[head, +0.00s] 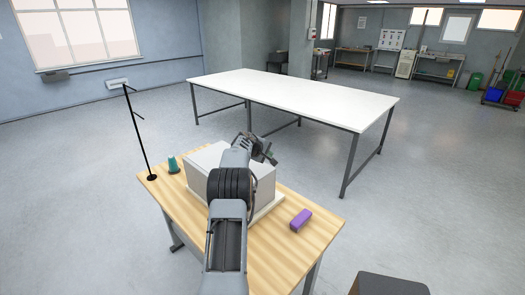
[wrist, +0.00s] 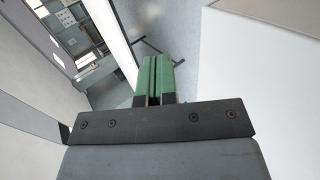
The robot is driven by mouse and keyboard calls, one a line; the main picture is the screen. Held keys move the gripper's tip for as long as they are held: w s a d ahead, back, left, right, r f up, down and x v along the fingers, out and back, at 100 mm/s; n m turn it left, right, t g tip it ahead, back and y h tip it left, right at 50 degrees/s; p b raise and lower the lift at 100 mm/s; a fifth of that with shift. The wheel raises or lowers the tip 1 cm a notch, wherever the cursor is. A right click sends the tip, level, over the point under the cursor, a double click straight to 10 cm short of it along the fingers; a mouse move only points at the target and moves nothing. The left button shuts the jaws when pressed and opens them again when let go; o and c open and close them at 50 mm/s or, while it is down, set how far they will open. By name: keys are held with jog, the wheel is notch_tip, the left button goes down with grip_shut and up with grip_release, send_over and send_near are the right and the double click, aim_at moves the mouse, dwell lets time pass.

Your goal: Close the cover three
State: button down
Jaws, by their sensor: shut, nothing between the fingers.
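A pale grey box-shaped machine (head: 199,178) stands on a wooden table, partly hidden behind my arm. I cannot make out which part of it is cover three. My gripper (head: 268,150) is over the machine's far side in the head view, small and partly hidden by my wrist. In the wrist view my gripper's green fingers (wrist: 159,75) are together with nothing between them. A plain pale panel (wrist: 258,75) fills the right side of that view, apart from the fingertips; it looks like part of the machine.
The wooden table (head: 270,246) carries a purple block (head: 300,219) at right, a teal cone-like object (head: 173,165) and a thin black stand (head: 142,140) at left. A long white table (head: 290,95) stands beyond, with open floor around it.

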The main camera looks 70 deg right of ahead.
aim_at(269, 167)
jog(key=f+b, duration=0.1)
jog(key=f, duration=0.1)
jog(key=d+f+b, duration=0.1)
jog(key=f, duration=0.1)
jog(key=shift+f, duration=0.4)
jog(key=shift+s+f+b, duration=0.15)
jog(key=shift+f+b, duration=0.45)
jog(key=shift+b, duration=0.1)
jog(key=shift+f, duration=0.2)
notch_tip(269, 167, up, 15)
jog(key=p, duration=0.3)
jog(key=shift+f, duration=0.2)
